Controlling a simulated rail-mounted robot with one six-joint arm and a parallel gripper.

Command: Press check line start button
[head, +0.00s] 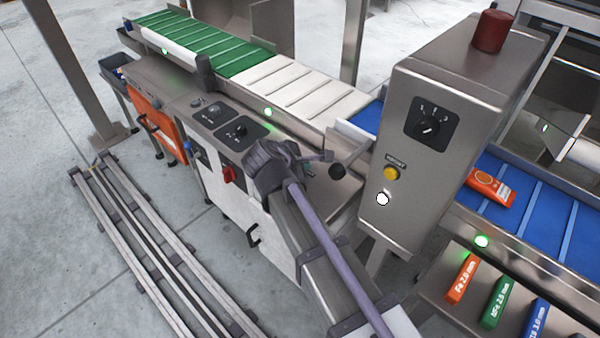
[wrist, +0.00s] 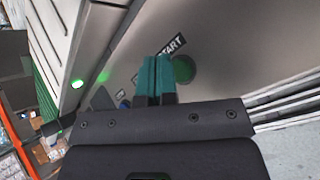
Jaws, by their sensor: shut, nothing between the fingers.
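The green start button (wrist: 184,69) shows in the wrist view, on a grey metal panel (wrist: 220,40). A dark label (wrist: 172,46) beside it ends in "START"; its left part is hidden behind my fingers. My gripper (wrist: 153,75) is shut and empty, its teal fingers together. In that view the fingertips lie just left of the button and partly over the label. I cannot tell whether they touch the panel. In the head view my dark wrist (head: 268,165) is over the metal cabinet, and I cannot make out the button there.
A tall metal box (head: 435,110) with a selector dial (head: 431,119), a yellow button (head: 391,173) and a red beacon (head: 489,31) stands to the right. Green, white and blue belts run behind. Floor rails (head: 150,250) lie at left. A red switch (head: 228,175) is on the cabinet.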

